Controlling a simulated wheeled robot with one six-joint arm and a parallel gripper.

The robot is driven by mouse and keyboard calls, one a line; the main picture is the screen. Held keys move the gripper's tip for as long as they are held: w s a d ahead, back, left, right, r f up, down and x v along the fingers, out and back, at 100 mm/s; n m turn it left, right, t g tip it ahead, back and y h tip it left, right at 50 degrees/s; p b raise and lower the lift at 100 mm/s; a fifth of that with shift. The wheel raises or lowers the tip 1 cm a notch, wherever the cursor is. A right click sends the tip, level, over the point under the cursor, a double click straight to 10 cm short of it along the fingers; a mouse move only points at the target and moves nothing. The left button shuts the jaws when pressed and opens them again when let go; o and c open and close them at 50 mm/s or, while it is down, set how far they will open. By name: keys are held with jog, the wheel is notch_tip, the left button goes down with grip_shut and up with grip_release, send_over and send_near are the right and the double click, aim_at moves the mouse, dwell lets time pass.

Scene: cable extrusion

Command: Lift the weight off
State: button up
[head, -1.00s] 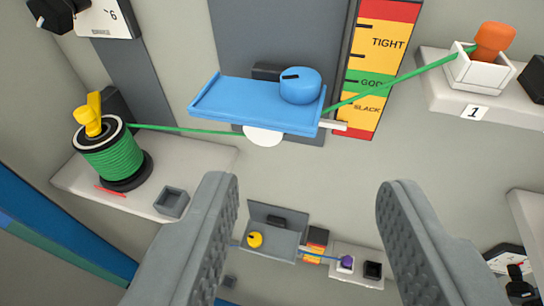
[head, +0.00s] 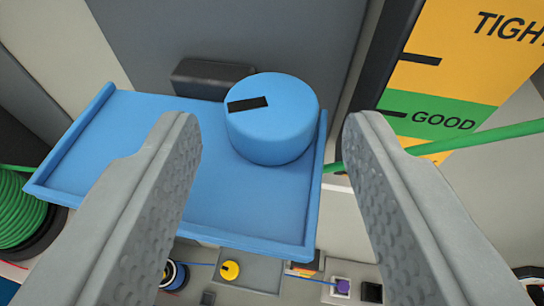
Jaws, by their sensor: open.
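A blue round weight (head: 272,125) with a black slot mark on top sits at the right end of a blue tray (head: 130,140). My gripper (head: 270,135) is open, with one grey finger on each side of the weight in the picture. The left finger overlaps the tray and the right finger is past the tray's right rim. Neither finger is seen touching the weight; the depth between them and it is hard to tell. The green cable (head: 480,138) shows to the right of the tray, partly hidden by the right finger.
A tension gauge (head: 450,70) with TIGHT and GOOD bands stands right of the tray. A dark block (head: 212,76) is behind the tray. A green cable spool (head: 20,215) is at the left edge. Below, a yellow knob (head: 229,270) and a purple piece (head: 342,286) show.

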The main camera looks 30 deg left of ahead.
jog(key=shift+x, duration=1.2)
jog(key=c, duration=0.9)
jog(key=shift+o, duration=0.2)
jog(key=shift+r, duration=3.6)
jog(key=shift+s+r, duration=0.1)
jog(key=shift+s+d+r, duration=0.1)
jog(key=shift+s+d, duration=0.15)
jog(key=shift+s, duration=0.5)
jog(key=shift+s+d, duration=0.25)
jog(key=shift+s, duration=0.55)
jog(key=shift+s+d+r, duration=0.1)
jog(key=shift+s+d, duration=0.15)
jog(key=shift+s, duration=0.5)
